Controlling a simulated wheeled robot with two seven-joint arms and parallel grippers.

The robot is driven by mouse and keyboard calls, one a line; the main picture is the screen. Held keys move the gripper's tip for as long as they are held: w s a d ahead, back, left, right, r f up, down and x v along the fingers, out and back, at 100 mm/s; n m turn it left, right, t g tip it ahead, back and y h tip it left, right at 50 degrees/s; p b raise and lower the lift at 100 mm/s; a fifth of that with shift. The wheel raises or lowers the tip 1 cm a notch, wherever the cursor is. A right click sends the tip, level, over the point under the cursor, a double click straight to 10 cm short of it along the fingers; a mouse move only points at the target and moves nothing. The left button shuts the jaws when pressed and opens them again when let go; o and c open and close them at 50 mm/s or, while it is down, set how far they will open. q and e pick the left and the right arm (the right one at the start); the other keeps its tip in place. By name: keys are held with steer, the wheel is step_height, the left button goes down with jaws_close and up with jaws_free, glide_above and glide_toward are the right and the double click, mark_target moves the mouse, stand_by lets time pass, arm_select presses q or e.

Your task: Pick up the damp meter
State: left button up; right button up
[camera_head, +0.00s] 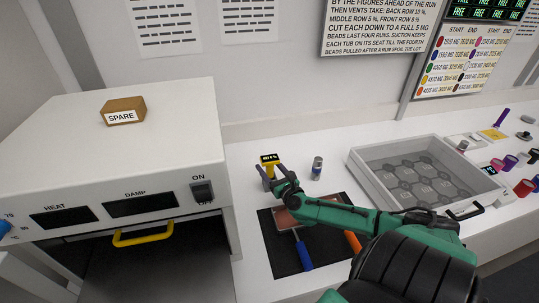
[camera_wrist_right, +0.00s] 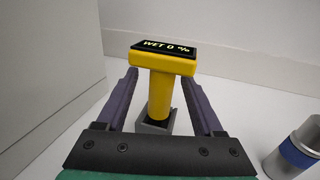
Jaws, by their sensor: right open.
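The damp meter (camera_head: 269,158) is yellow and T-shaped, with a black display on top. In the right wrist view the damp meter (camera_wrist_right: 160,95) reads "WET 0 %" and stands upright, its lower end in a small grey holder (camera_wrist_right: 156,128). My right gripper (camera_head: 270,176) is open at the meter. In the right wrist view its two dark fingers (camera_wrist_right: 159,82) lie on either side of the yellow stem, with a gap showing on both sides. My left gripper is not in view.
A white oven-like cabinet (camera_head: 130,168) with a yellow handle stands close on the left. A metal can with a blue band (camera_head: 317,168) stands just right of the meter. A black mat (camera_head: 275,261) with tools lies in front, and a clear-lidded tray (camera_head: 375,187) is further right.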

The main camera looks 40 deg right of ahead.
steer(key=shift+x, duration=1.2)
steer(key=shift+w+d, duration=0.15)
steer(key=shift+w, duration=0.3)
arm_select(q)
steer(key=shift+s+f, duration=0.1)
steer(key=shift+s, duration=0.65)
arm_select(e)
steer(key=shift+s, duration=0.1)
jaws_close()
